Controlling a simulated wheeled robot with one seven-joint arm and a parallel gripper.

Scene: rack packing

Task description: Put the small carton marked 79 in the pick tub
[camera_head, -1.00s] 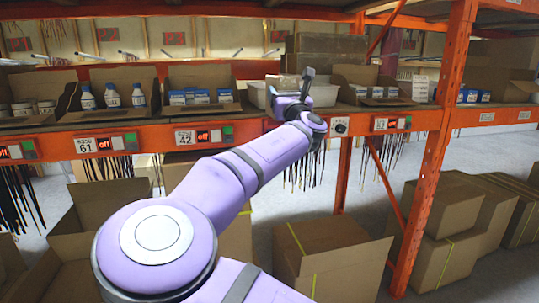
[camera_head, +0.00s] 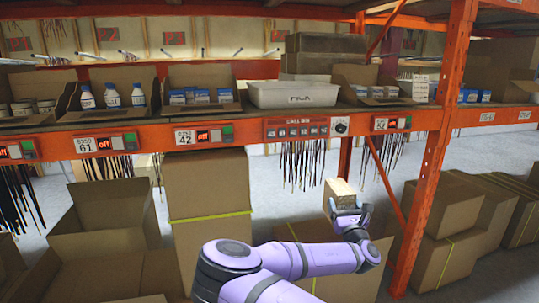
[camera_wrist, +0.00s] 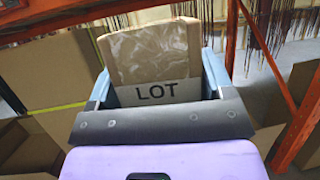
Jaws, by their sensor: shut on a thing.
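My gripper (camera_head: 346,203) is shut on a tan block-like package (camera_head: 340,190), held below the shelf's front edge, in front of the rack. In the wrist view the package (camera_wrist: 152,52) sits between the fingers, with a shiny wrapped face and a pale label reading LOT. I cannot read 79 on it. The white tub (camera_head: 293,96) stands on the shelf, up and left of my gripper; its inside is mostly hidden. Small blue-and-white cartons stand in an open box above label 42 (camera_head: 201,97) and in another box to the right (camera_head: 376,92). Their marks are too small to read.
The orange shelf beam (camera_head: 250,131) carries tags and hanging dark strips. An orange upright (camera_head: 440,145) stands right of my gripper. Large open cartons (camera_head: 105,230) stand on the floor, and stacked boxes (camera_head: 450,215) stand at right. Bottles (camera_head: 112,95) stand on the shelf at left.

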